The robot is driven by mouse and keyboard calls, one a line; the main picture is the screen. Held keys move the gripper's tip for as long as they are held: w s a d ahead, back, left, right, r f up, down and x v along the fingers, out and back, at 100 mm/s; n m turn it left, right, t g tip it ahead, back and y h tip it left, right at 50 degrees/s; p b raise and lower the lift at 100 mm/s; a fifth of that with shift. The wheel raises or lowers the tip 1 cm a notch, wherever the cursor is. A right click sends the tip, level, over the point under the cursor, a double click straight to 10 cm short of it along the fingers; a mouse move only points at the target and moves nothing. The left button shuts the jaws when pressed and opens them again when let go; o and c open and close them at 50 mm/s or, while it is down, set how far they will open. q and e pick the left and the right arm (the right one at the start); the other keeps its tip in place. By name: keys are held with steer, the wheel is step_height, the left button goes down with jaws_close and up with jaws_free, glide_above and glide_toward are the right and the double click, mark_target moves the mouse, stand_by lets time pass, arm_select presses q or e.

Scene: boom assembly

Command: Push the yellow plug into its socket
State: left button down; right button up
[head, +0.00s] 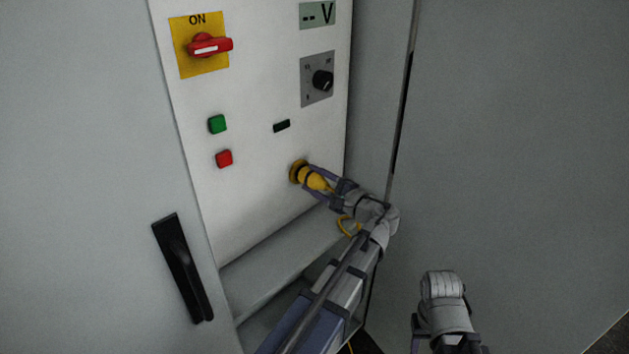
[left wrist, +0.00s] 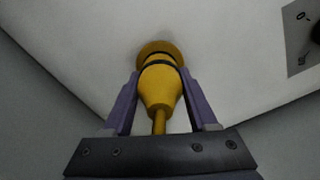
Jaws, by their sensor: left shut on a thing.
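The yellow plug (head: 314,180) is held between the fingers of my left gripper (head: 311,180), which is shut on it. In the left wrist view the plug (left wrist: 161,87) points away from the gripper (left wrist: 155,82), with its cable running back between the fingers. The yellow socket (head: 297,171) is on the white panel; its round flange shows in the left wrist view (left wrist: 158,48). The plug's front end meets the socket, with a dark ring between them. How deep it sits is hidden. My right gripper (head: 447,345) is at the bottom edge, its fingertips cut off.
The white panel (head: 255,190) carries a red switch (head: 208,46) on a yellow plate, a green button (head: 217,124), a red button (head: 224,159) and a black knob (head: 322,81). Cabinet doors with a black handle (head: 182,268) flank it. A yellow cable loop (head: 346,228) hangs below the plug.

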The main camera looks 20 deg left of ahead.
mark_target(327, 187)
arm_select(q)
steer(key=shift+w+a, duration=0.2)
steer(key=shift+a, duration=0.3)
steer(key=shift+c, duration=0.5)
jaws_free()
steer(key=shift+d, duration=0.1)
steer(key=v, duration=0.7)
steer(key=shift+s+d, duration=0.15)
steer(key=shift+d, duration=0.15)
